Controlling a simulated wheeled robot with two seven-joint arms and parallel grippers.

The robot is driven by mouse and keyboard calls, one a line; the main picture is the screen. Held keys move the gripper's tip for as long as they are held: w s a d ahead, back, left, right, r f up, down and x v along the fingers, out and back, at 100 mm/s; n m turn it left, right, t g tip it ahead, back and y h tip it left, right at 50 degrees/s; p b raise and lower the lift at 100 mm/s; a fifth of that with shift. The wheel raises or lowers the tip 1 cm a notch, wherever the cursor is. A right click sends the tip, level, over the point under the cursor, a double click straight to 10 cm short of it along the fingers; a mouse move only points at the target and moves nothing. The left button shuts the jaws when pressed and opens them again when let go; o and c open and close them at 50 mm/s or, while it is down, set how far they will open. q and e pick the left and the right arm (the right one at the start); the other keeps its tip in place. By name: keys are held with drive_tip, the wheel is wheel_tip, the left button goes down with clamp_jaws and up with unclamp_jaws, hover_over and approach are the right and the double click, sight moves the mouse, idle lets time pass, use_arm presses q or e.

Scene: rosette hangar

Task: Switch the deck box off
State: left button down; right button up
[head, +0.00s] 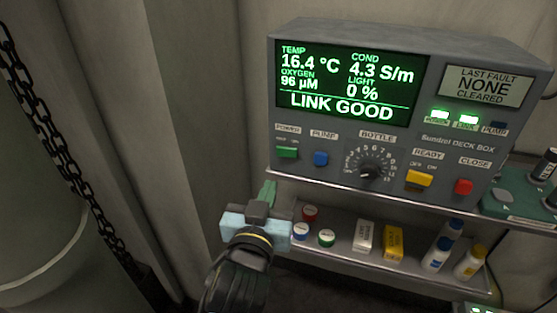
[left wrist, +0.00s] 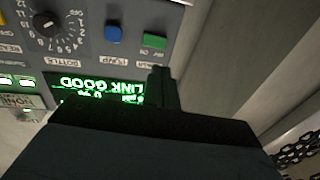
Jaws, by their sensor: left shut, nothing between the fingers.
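The grey deck box (head: 395,150) stands on a shelf, its screen (head: 345,80) lit green with "LINK GOOD". Its green POWER switch (head: 287,152), marked OFF and ON, is at the left of the panel; which way it is set is too small to tell. My left gripper (head: 267,195) is shut and empty, below and a little left of the switch, apart from it. In the left wrist view, upside down, the green switch (left wrist: 155,41) lies just beyond the dark fingertip (left wrist: 160,75). My right gripper is out of view.
Beside the switch are a blue PUMP button (head: 320,158), a BOTTLE dial (head: 369,172), a yellow READY switch (head: 419,179) and a red CLOSE button (head: 463,187). Capped vials, small boxes and bottles stand on the lower shelf (head: 345,255). A chain (head: 70,180) hangs at left.

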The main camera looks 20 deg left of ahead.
sight(281, 152)
use_arm(q)
drive_tip(key=w, duration=0.6)
drive_tip(key=w+a, duration=0.1)
drive_tip(key=w, duration=0.2)
drive_tip(key=shift+w, duration=0.2)
drive_tip(key=shift+w+a, duration=0.1)
drive_tip(key=shift+w, duration=0.25)
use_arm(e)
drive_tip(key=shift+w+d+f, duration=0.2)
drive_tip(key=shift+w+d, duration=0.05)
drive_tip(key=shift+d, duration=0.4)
